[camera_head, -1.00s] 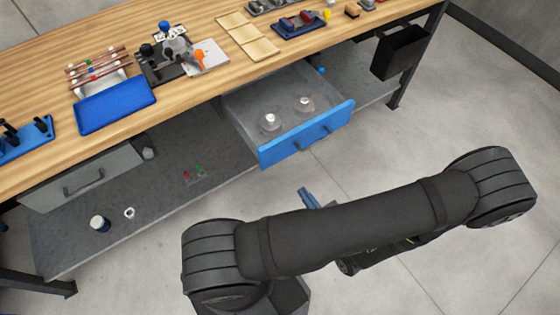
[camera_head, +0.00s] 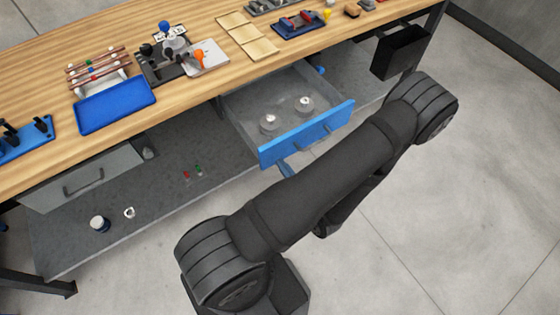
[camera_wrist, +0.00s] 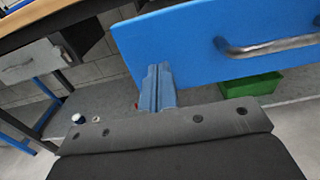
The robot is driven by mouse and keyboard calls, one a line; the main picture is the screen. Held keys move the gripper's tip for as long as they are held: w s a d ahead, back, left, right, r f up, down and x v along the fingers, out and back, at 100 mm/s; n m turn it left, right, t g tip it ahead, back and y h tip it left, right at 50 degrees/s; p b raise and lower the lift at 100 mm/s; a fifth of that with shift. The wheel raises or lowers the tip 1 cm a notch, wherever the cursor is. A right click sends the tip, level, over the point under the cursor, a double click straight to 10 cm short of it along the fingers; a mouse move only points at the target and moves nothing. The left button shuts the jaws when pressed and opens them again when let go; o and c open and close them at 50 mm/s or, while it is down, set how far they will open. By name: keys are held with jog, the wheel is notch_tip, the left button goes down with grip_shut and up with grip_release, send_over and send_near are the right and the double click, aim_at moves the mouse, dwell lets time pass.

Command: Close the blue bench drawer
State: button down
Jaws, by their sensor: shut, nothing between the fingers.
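The drawer with the blue front (camera_head: 322,127) is pulled out from under the bench top. Its grey inside shows, with two small clear, white-topped items (camera_head: 268,122) in it. My gripper (camera_head: 286,170) is low at the outer side of the blue front, left of its middle. In the wrist view the two blue fingers of my gripper (camera_wrist: 158,88) are shut together with nothing between them. They overlap the lower edge of the blue front (camera_wrist: 185,45), left of its metal handle (camera_wrist: 268,46). Whether they touch it, I cannot tell. My arm partly hides the handle in the head view.
A grey drawer (camera_head: 80,178) is at the left under the wooden bench top (camera_head: 190,95). A lower shelf (camera_head: 165,205) carries small items. A black bin (camera_head: 400,52) hangs at the right. Floor in front is clear.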

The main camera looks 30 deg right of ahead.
aim_at(243, 119)
jog(key=shift+w, duration=1)
jog(key=w, duration=2.5)
jog(key=shift+w+r, duration=0.1)
jog(key=shift+w, duration=0.25)
jog(key=s, duration=1.4)
jog(key=shift+s, duration=0.4)
jog(key=w, duration=1.3)
jog(key=shift+w, duration=0.2)
